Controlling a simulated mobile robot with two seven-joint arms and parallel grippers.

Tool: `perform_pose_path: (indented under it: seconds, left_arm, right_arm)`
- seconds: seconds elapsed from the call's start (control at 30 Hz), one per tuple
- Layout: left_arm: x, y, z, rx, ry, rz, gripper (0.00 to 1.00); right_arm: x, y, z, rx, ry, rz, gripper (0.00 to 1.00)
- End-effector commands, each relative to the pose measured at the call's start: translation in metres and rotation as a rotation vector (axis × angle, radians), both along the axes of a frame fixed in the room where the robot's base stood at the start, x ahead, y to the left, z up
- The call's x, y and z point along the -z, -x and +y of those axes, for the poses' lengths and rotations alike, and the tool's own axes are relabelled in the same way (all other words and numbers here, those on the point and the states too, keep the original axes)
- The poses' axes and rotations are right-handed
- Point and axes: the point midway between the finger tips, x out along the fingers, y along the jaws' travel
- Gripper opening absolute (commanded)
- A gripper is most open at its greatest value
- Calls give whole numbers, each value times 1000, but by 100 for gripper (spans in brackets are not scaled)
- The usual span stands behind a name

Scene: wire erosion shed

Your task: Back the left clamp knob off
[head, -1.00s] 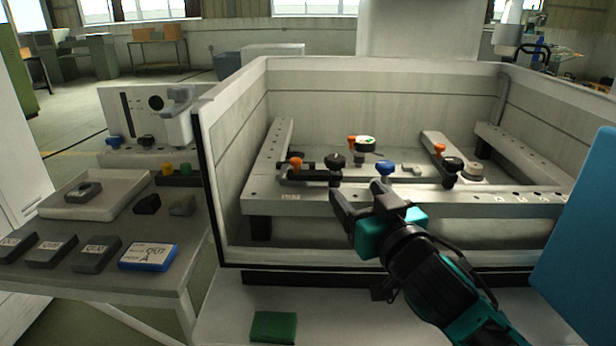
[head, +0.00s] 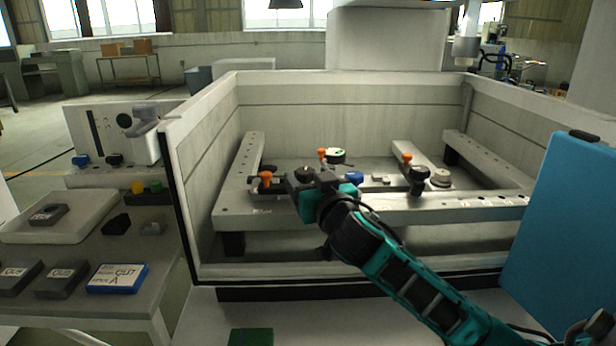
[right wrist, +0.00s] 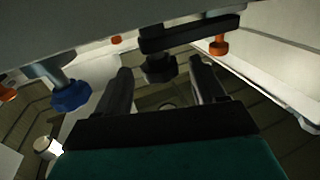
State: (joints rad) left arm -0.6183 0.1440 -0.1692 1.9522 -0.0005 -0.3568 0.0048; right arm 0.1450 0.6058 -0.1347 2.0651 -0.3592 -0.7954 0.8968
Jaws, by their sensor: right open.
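The left clamp has a black bar with an orange knob (head: 265,178) at its left end and a black knob (head: 307,171) at its right end. In the right wrist view the black knob (right wrist: 158,69) shows between the tips of my open fingers, with a gap on both sides; the clamp bar (right wrist: 190,35) and orange knob (right wrist: 218,46) show too. My left gripper is out of view.
A blue knob (head: 353,178) stands just right of my gripper. The right clamp (head: 417,178) is farther along. The tank's left wall (head: 185,180) and front edge bound the space. A blue panel (head: 570,220) stands at the right, a side table with blocks at the left.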

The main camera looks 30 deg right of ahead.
Motion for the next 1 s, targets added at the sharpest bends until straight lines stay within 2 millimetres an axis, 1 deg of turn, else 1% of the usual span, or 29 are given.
perform_pose_path:
  seconds: [0.1,0.2,0.47,1.0]
  left_arm:
    - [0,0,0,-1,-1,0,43]
    - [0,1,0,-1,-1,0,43]
    - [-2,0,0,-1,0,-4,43]
    - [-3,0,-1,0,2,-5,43]
  right_arm:
    - [0,-8,-2,0,1,0,70]
    - [0,-11,-3,-1,0,0,70]
    - [0,-12,-3,-1,0,0,69]
    - [0,-11,-3,0,0,0,17]
